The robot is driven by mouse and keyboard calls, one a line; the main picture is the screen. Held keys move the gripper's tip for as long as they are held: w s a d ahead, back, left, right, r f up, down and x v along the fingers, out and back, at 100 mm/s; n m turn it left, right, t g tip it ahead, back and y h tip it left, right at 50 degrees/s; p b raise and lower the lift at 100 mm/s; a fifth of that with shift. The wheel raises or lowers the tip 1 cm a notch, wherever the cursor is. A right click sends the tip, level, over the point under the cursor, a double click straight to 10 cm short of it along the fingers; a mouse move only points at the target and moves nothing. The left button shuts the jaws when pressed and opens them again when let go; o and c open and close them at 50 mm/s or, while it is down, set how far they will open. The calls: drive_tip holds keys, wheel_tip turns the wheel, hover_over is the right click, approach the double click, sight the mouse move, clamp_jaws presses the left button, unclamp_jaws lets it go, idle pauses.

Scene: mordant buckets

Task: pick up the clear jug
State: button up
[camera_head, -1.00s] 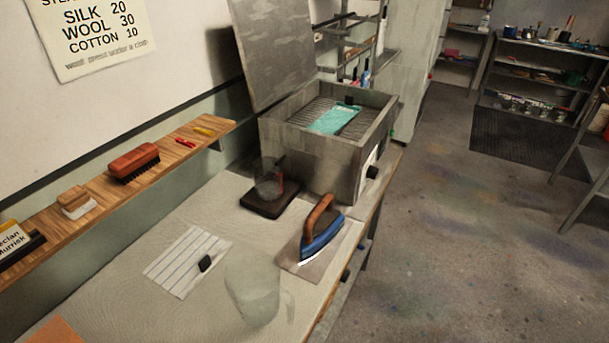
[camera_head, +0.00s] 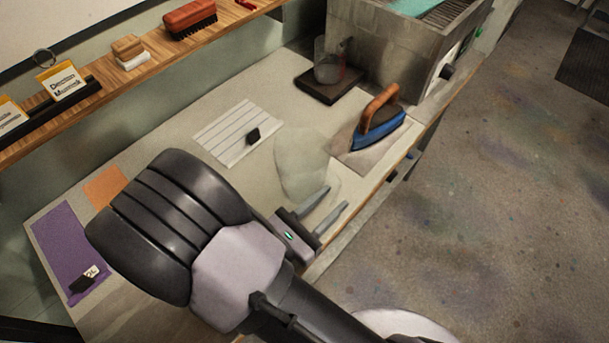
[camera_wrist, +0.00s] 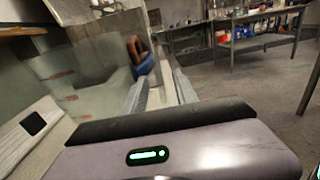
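The clear jug (camera_head: 302,166) stands on the pale work surface, between the striped sheet and the blue iron. It is see-through and its outline is faint. My gripper (camera_head: 335,198) is open, its two fingers apart at the jug's near right side, where its handle would be hard to make out. In the wrist view the jug (camera_wrist: 85,92) looms as a glassy shape left of the open fingers (camera_wrist: 160,95). I cannot tell whether a finger touches it or whether part of it lies between them.
The blue iron (camera_head: 378,125) with a wooden handle rests just beyond the jug. A smaller clear beaker (camera_head: 329,62) stands on a dark scale (camera_head: 328,88). A striped sheet (camera_head: 228,135) with a black clip lies left. A metal box (camera_head: 385,45) stands behind. The bench edge is at right.

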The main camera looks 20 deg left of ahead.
drive_tip(key=shift+x, duration=0.9)
clamp_jaws()
idle(0.7)
